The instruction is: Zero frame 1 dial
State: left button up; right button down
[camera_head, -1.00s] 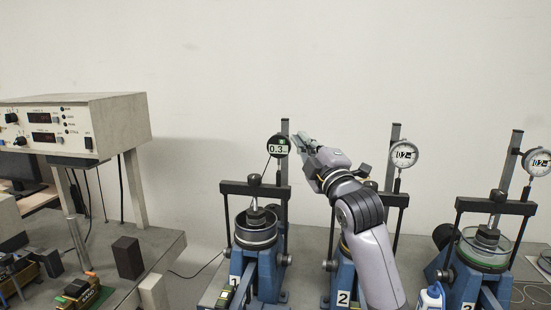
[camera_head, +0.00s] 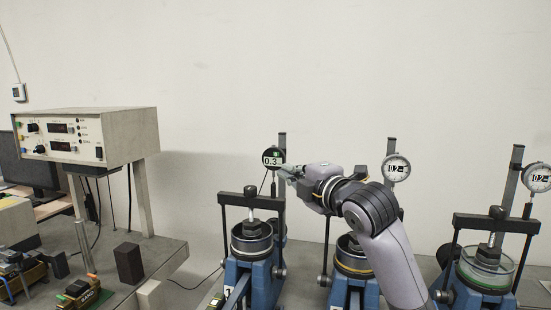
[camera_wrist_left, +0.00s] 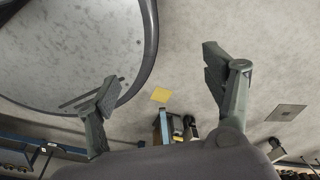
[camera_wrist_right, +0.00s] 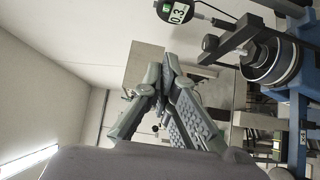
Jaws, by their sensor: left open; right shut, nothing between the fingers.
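The frame 1 dial (camera_head: 273,157) is a black round gauge with a white display that appears to read 0.3, on a post above frame 1 (camera_head: 251,240). It also shows in the right wrist view (camera_wrist_right: 178,11), at the top, to the right of the fingers. My right gripper (camera_head: 284,172) is shut and empty, its tips close to the dial's lower right; I cannot tell if they touch. Its closed fingers fill the middle of the right wrist view (camera_wrist_right: 162,62). My left gripper (camera_wrist_left: 158,78) is open and empty, seen only in the left wrist view, above the floor.
Frame 2 (camera_head: 352,262) and frame 3 (camera_head: 485,268) stand to the right with their own dials (camera_head: 396,168) (camera_head: 538,178). A control box (camera_head: 90,135) stands on a bench at the left. A black block (camera_head: 129,263) sits on that bench.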

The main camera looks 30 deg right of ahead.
jog(key=p, duration=0.3)
send_near(276, 154)
jog(key=w+a, duration=0.4)
jog(key=a, duration=0.1)
jog(key=shift+w+d+p, duration=0.5)
jog(key=shift+w+d, duration=0.2)
jog(key=shift+d, duration=0.2)
jog(key=shift+w+d+p, duration=0.5)
jog(key=shift+w+d, duration=0.25)
jog(key=shift+d, duration=0.15)
